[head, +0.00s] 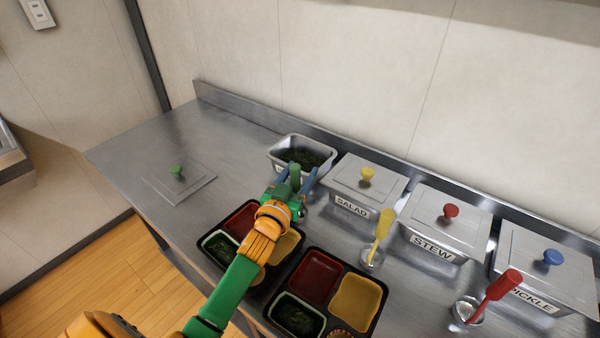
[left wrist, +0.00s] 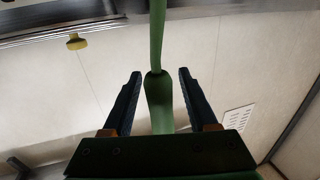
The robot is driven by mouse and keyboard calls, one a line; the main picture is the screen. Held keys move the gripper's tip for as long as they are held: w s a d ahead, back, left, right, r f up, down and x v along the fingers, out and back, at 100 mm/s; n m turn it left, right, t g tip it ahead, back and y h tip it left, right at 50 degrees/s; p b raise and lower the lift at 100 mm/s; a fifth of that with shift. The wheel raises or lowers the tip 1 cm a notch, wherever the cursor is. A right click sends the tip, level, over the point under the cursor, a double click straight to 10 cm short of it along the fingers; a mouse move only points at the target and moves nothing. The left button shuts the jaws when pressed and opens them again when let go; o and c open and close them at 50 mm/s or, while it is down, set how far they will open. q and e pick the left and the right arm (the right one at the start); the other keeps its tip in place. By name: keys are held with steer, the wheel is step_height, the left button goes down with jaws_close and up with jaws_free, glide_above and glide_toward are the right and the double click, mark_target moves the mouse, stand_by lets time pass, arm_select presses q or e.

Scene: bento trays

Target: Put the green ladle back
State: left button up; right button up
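The green ladle (head: 295,172) stands with its handle upright between the fingers of my left gripper (head: 295,182), in front of the open container of greens (head: 276,160). In the left wrist view, the ladle's green handle (left wrist: 159,105) runs between the two dark fingers of the gripper (left wrist: 159,78), with a narrow gap on each side. The gripper is open around the handle. A shiny metal holder (head: 302,214) shows just beside the gripper; the ladle's lower end is hidden, so I cannot tell whether it sits inside. My right gripper is out of view.
A lid with a green knob (head: 177,171) lies on the left counter. Closed salad (head: 388,189), stew (head: 470,222) and pickle (head: 575,267) containers stand to the right. A yellow ladle (head: 382,236) and red ladle (head: 500,285) stand in holders. Two bento trays (head: 325,255) are in front.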

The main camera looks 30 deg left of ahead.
mark_target(293, 184)
arm_select(q)
steer(key=s, duration=0.5)
steer(key=s+d, duration=0.1)
steer(key=s, duration=0.1)
steer(key=shift+s+r, duration=0.15)
steer(key=shift+s, duration=0.1)
